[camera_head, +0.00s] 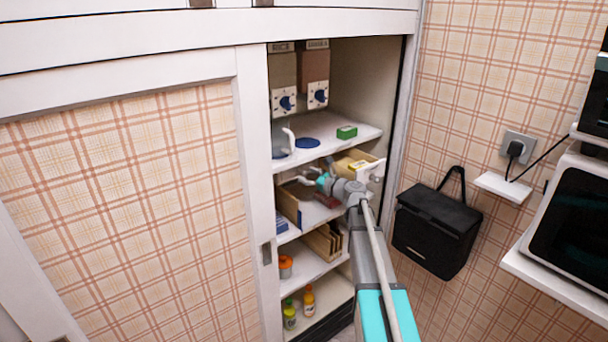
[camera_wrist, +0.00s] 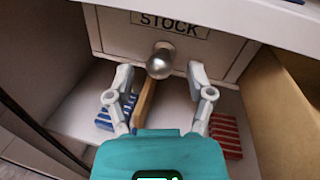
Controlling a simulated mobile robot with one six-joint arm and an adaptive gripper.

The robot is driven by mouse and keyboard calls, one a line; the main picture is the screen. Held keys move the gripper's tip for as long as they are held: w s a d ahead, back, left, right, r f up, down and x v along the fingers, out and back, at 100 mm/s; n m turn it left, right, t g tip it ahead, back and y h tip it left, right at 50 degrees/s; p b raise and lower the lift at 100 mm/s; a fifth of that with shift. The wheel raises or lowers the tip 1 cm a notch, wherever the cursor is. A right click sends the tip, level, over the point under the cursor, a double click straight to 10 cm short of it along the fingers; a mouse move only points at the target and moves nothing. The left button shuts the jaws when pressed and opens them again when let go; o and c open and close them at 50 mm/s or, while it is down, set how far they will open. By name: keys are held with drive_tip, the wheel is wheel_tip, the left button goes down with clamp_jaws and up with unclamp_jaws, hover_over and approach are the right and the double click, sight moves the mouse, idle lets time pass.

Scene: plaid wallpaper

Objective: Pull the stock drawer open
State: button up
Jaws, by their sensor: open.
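The stock drawer (camera_wrist: 115,34) has a white front with a dark-framed "STOCK" label, and shows at the top of the wrist view. Its round silver knob (camera_wrist: 160,62) sticks out below the label. The drawer looks shut. My gripper (camera_wrist: 160,73) is open, with one finger to the left of the knob and one to the right. Both fingers stand apart from the knob, with gaps on each side. In the head view my gripper (camera_head: 318,181) reaches into the cupboard at the middle shelf; the stock drawer's front cannot be made out there.
Below the drawer lie a blue striped block (camera_wrist: 106,116), a red striped block (camera_wrist: 226,136) and an upright wooden divider. A wooden panel (camera_wrist: 282,115) stands close at right. The cupboard's sliding door (camera_head: 130,200) covers the left; a black bag (camera_head: 437,230) hangs right.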

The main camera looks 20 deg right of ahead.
drive_tip(key=shift+x, duration=0.95)
clamp_jaws()
